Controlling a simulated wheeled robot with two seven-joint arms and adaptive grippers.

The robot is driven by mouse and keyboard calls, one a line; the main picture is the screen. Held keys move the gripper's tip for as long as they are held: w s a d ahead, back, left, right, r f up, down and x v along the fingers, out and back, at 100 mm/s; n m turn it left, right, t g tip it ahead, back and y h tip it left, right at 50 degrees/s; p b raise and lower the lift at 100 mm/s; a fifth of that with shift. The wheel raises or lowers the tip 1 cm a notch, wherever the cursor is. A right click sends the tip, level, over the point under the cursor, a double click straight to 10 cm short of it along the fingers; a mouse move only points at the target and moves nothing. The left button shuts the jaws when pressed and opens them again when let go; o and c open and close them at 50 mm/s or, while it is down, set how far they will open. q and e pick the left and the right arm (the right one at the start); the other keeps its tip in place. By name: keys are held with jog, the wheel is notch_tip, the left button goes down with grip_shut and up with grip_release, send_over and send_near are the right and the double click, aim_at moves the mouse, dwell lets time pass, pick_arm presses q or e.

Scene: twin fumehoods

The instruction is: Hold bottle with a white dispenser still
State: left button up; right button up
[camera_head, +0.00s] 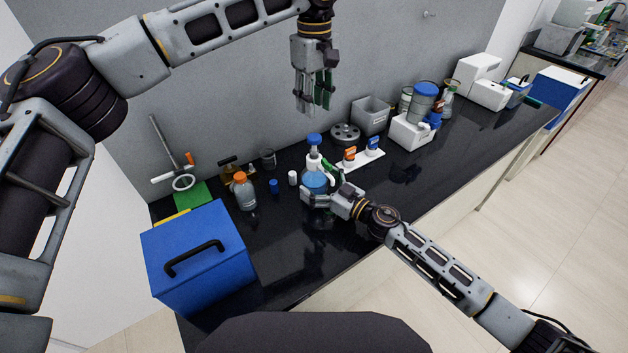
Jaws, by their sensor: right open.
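The bottle with a white dispenser (314,179) stands upright on the black counter. It has a blue lower part, a white dispenser neck and a blue top. My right gripper (318,186) is open at the bottle, with its fingers around the lower body. The fingers hide part of the bottle, and I cannot tell whether they touch it. My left gripper (314,104) hangs high above the back of the counter, pointing down and apart from the bottle. Nothing shows in it, and its finger opening is unclear.
An orange-capped bottle (244,192), a small blue-capped item (274,186) and a white vial (293,178) stand left of the bottle. A blue box (198,255) is at front left. A rotor (345,134) and a white tray with two small bottles (362,158) are on the right.

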jog(key=shift+w+a, duration=0.4)
jog(key=shift+a, duration=0.1)
jog(key=shift+c, duration=0.4)
